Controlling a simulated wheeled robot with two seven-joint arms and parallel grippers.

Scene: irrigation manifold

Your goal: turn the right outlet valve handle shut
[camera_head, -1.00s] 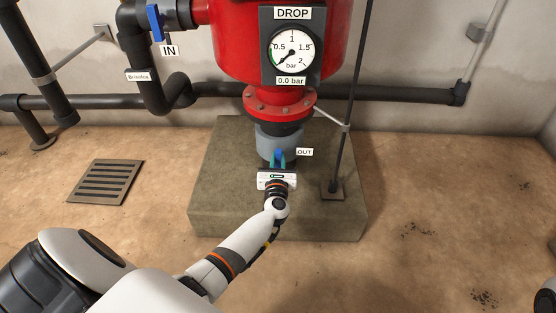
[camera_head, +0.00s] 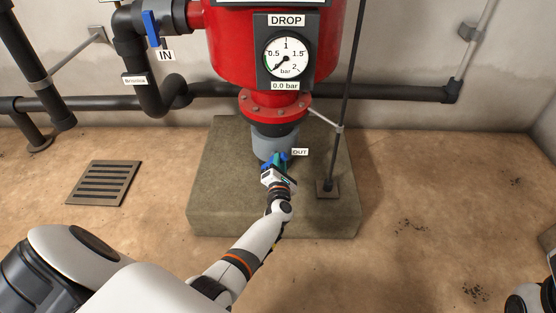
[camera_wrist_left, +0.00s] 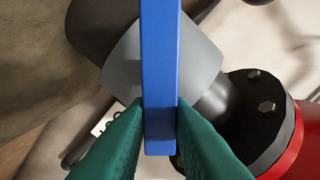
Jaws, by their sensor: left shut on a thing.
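The outlet valve, labelled OUT, is a grey body (camera_head: 270,144) under the red flange, with a blue handle (camera_head: 284,156). My left gripper (camera_head: 278,163) is at the handle, its wrist tilted, and mostly covers it. In the left wrist view the blue handle (camera_wrist_left: 160,70) stands as a straight bar between the two green fingers (camera_wrist_left: 160,135), which touch it on both sides. The grey valve body (camera_wrist_left: 200,65) lies behind the bar. My right gripper is not in view; only part of my right arm shows at the bottom right corner.
The red vessel (camera_head: 230,60) bears a DROP gauge (camera_head: 287,57) reading 0.0 bar. A concrete plinth (camera_head: 225,200) stands below. A thin dark post (camera_head: 344,100) rises right of the valve. The blue IN handle (camera_head: 152,30) is upper left. Floor at right is clear.

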